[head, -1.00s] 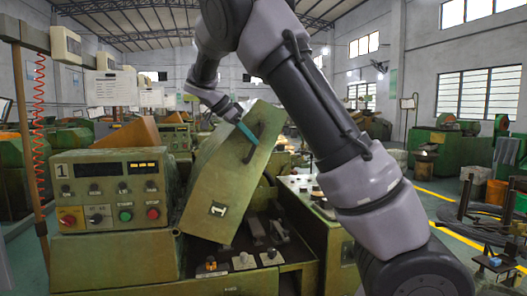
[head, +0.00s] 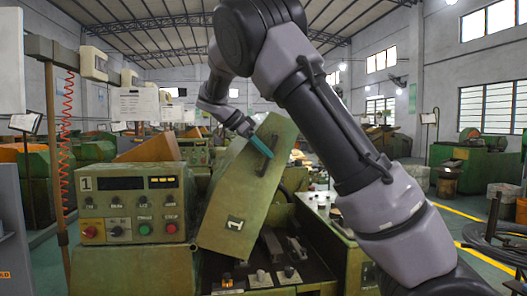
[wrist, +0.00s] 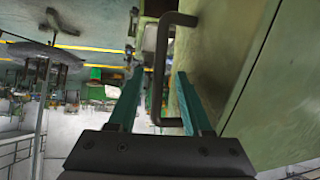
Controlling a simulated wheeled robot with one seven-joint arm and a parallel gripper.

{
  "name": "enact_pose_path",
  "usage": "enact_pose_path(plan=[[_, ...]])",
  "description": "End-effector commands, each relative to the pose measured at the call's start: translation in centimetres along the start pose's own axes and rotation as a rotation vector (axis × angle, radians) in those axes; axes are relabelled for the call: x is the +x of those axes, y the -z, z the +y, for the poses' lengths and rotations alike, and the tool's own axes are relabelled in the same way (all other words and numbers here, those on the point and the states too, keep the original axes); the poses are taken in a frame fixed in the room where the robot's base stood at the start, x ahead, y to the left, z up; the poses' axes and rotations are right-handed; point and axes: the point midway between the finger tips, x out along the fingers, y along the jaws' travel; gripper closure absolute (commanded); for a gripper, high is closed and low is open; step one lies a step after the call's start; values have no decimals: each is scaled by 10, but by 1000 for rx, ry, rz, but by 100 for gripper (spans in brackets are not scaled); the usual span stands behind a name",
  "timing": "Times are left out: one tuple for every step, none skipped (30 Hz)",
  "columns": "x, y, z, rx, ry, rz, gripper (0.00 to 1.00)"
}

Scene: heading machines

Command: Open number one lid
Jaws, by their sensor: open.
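The green lid (head: 232,200) of machine number one stands raised and tilted in the head view, with its lower end near the control panel and its upper end to the right. A small plate sits low on its face. Its dark bar handle (head: 267,160) is near the upper end. My gripper (head: 258,146) is at this handle, with a teal finger showing in front of the lid. In the wrist view, my gripper (wrist: 158,73) is open, with the handle (wrist: 160,60) between its two teal fingers. The lid (wrist: 225,50) fills the right side there.
The control panel (head: 130,204), marked 1, stands left of the lid. The uncovered machine bed (head: 270,255) lies below the lid. More green machines (head: 470,165) stand behind. Free floor with a yellow line (head: 458,212) is at the right.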

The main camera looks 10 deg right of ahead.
Motion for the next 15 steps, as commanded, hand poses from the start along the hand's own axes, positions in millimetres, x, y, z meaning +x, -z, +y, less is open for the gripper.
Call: enact_pose_path(plan=[[0, 0, 0, 0, 0, 0, 50], [-1, 0, 0, 0, 0, 0, 50], [-3, 0, 0, 0, 0, 0, 50], [-6, 0, 0, 0, 1, 0, 50], [-8, 0, 0, 0, 2, 0, 50], [-14, 0, 0, 1, 2, 0, 50], [-19, 0, -1, 1, 3, 0, 50], [-24, 0, -1, 0, 4, 0, 50], [-32, 0, -1, 1, 4, 0, 50], [-38, 0, -1, 2, 4, 0, 50], [-45, 0, -1, 1, 4, 0, 50], [-53, 0, -1, 2, 5, 0, 50], [-60, 0, -1, 1, 4, 0, 50], [-66, 0, -1, 1, 4, 1, 50], [-73, -1, -1, 1, 4, 1, 50]])
